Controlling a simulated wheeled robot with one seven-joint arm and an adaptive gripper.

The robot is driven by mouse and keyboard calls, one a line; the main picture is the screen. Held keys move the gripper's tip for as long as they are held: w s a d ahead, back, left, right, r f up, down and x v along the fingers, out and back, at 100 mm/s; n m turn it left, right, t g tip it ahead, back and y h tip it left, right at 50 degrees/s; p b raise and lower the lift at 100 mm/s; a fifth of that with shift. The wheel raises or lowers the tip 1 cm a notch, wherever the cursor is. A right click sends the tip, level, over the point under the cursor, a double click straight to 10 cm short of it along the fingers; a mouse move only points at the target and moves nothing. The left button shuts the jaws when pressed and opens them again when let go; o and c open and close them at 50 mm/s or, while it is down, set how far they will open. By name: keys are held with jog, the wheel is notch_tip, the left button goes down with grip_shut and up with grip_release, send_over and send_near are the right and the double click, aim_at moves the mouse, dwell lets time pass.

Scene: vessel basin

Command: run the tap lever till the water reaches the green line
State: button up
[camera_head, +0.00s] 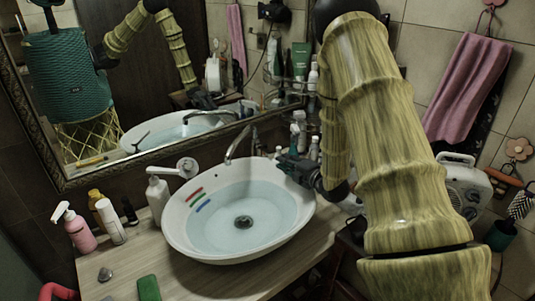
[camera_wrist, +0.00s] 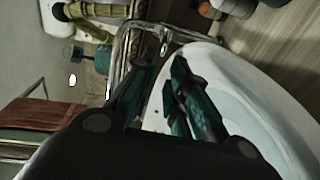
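The white oval basin (camera_head: 176,238) holds clear water (camera_head: 265,207) over a dark drain (camera_head: 243,222). Red (camera_head: 194,193), green (camera_head: 197,198) and blue (camera_head: 203,206) lines mark its left inner wall. The water's edge lies near the blue line, below the green one. The chrome tap (camera_head: 238,143) arches over the back rim; I make out no stream. My gripper (camera_head: 288,166) is at the basin's right back rim, right of the tap. In the wrist view my gripper (camera_wrist: 160,68) has its fingers apart, with the chrome tap (camera_wrist: 124,45) just beyond. I cannot clearly tell the lever from the spout.
A soap dispenser (camera_head: 158,195), a pink spray bottle (camera_head: 77,231) and other bottles stand left on the wooden counter (camera_head: 125,262). A green item (camera_head: 148,288) lies in front. Several bottles crowd behind my gripper. The mirror (camera_head: 150,85) closes off the back.

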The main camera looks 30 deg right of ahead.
aim_at(271, 154)
jog(key=w+p, duration=0.1)
jog(key=w, duration=0.2)
jog(key=w+f+p, duration=0.1)
jog(key=w, duration=0.3)
jog(key=shift+d+f, duration=0.1)
jog(key=shift+f, duration=0.1)
jog(key=shift+w+r+p, duration=0.1)
jog(key=shift+w+p, duration=0.45)
jog(key=shift+w, duration=0.05)
jog(key=shift+w+f, duration=0.35)
jog(key=shift+w, duration=0.3)
jog(key=shift+s+r, duration=0.1)
jog(key=shift+r, duration=0.05)
grip_shut()
